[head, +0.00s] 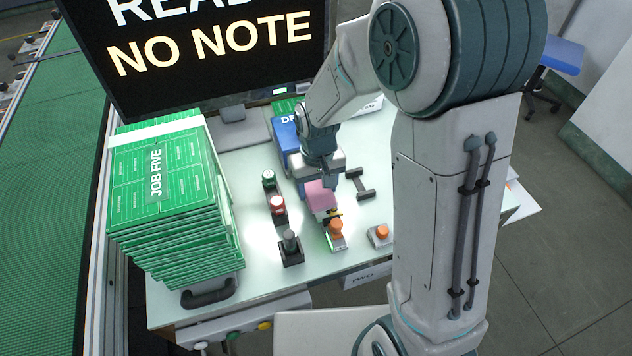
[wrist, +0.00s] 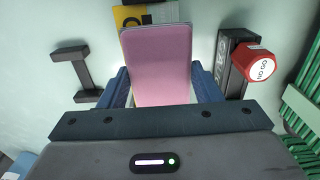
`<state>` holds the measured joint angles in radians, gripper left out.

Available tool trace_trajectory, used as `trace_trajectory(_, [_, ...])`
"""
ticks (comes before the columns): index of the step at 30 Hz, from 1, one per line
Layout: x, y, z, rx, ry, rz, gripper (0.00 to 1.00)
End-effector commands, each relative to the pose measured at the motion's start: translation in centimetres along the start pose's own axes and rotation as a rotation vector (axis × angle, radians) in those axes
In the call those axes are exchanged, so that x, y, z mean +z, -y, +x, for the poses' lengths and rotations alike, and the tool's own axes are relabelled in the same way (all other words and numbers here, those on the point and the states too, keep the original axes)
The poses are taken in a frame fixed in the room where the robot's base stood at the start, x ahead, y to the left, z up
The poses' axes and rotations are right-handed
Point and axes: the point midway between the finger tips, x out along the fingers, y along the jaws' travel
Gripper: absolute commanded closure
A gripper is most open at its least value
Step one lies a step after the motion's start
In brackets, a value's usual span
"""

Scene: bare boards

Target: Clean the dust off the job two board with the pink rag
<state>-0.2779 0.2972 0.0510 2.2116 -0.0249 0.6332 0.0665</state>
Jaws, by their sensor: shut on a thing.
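The pink rag (head: 320,196) is a folded block in my gripper (head: 322,182), over the middle of the bench. In the wrist view the rag (wrist: 157,68) lies between the two blue fingers of my gripper (wrist: 163,85), which is shut on it. A small strip of green (head: 328,240) shows beside an orange-topped tool in front of the rag; I cannot tell whether it is a board. A label reading TWO (head: 362,279) is on the bench's front edge. No board marked job two and no dust can be made out.
A stack of green boards marked JOB FIVE (head: 152,200) stands at left. Red NO GO (head: 278,204) and green-topped (head: 268,178) stamps stand left of the rag. A dark-handled stamp (head: 290,247), an orange-knobbed block (head: 380,235) and a dark bracket (head: 360,184) are nearby. A screen (head: 200,50) is behind.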

Motion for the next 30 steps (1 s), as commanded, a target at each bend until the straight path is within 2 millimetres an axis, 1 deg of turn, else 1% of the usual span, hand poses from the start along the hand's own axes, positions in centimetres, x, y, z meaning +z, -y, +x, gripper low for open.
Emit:
trace_trajectory(7, [0.96,0.0,0.09,0.0,0.002,0.0,0.6])
trace_trajectory(30, [0.93,-0.01,0.04,0.0,0.001,0.0,0.6])
